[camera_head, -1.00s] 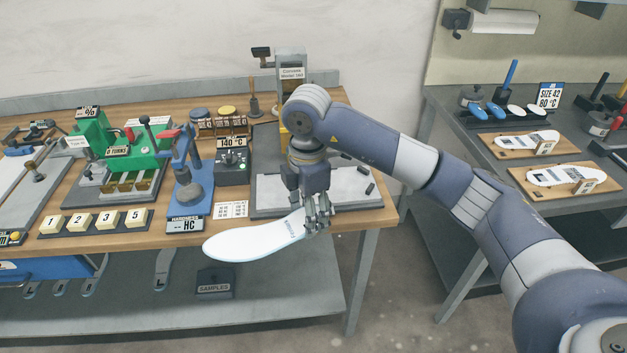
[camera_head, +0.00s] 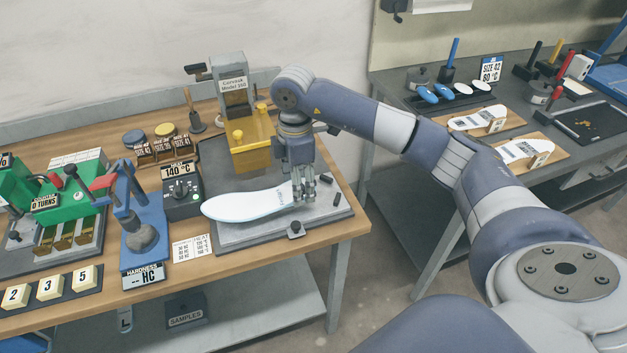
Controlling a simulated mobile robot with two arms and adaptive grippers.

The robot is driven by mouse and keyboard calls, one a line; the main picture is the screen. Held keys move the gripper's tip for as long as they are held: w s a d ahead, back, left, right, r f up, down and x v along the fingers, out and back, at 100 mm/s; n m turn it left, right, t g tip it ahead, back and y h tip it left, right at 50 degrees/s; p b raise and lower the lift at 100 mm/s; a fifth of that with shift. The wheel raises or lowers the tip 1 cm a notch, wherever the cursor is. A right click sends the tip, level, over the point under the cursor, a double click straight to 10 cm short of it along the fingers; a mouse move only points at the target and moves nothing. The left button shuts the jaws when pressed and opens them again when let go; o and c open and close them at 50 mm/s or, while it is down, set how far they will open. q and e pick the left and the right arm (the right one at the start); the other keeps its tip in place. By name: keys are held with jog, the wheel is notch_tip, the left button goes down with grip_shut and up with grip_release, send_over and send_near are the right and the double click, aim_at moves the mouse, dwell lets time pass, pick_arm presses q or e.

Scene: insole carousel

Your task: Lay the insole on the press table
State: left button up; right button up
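The white insole (camera_head: 245,204) is held level at its right end by my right gripper (camera_head: 303,199), whose fingers are shut on it. My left gripper is not in view.
Left of the plate stand a heater box (camera_head: 183,193) reading 140 °C and a blue hardness tester (camera_head: 146,225). Small dark pegs (camera_head: 336,197) and a knob (camera_head: 295,229) sit on the plate's right and front. A second bench (camera_head: 420,120) stands at right.

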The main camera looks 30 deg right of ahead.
jog(key=d, duration=0.3)
jog(key=shift+d+f+p, duration=0.1)
jog(key=shift+d+p, duration=0.2)
jog(key=shift+p, duration=0.05)
jog(key=shift+d+f, duration=0.15)
jog(key=shift+d, duration=0.45)
notch_tip(320, 180, down, 3)
jog(key=shift+w+f+p, duration=0.1)
jog(key=shift+p, duration=0.65)
jog(key=shift+f, duration=0.15)
jog(key=o, duration=1)
jog(key=shift+f, duration=0.1)
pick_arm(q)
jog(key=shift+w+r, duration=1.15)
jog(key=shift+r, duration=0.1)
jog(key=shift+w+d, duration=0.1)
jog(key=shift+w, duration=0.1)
